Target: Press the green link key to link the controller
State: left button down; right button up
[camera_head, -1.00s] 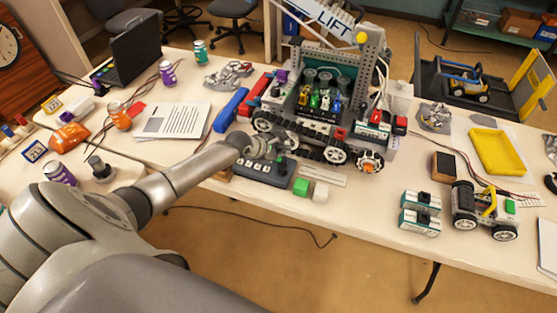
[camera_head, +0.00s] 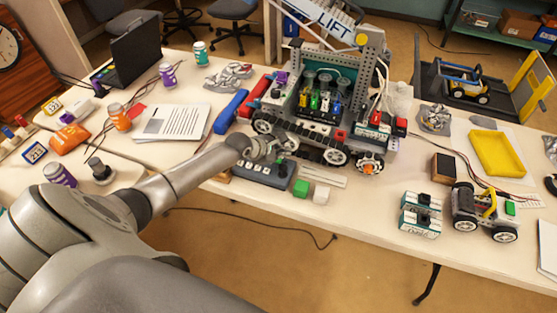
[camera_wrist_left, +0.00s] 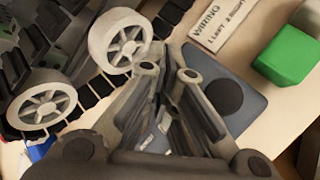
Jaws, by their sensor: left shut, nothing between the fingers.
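The controller is a dark blue-grey box (camera_head: 262,175) with a row of small keys, near the front table edge in the head view. In the left wrist view its panel (camera_wrist_left: 254,104) shows a black round part to the right of my fingers. I cannot make out the green link key in either current view; my gripper covers part of the box. My left gripper (camera_head: 279,152) is shut and empty, over the back part of the controller. Its fingers (camera_wrist_left: 168,72) fill the middle of the wrist view. I cannot tell whether they touch the panel. My right gripper is out of view.
A green block (camera_head: 301,188) and a white block (camera_head: 321,194) stand right of the controller. A large wheeled robot (camera_head: 318,117) stands close behind it, its wheels (camera_wrist_left: 120,40) near my fingers. A labelled strip (camera_wrist_left: 222,26) lies between.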

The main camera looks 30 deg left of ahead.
aim_at(281, 162)
pick_arm(q)
jog(key=shift+f, duration=0.1)
jog(key=shift+f, duration=0.35)
jog(key=shift+f, duration=0.45)
dwell(0.7)
dwell(0.3)
jog(key=shift+r+p, duration=0.9)
jog(key=shift+p, duration=0.2)
notch_tip(281, 162, up, 5)
jog(key=p, duration=0.6)
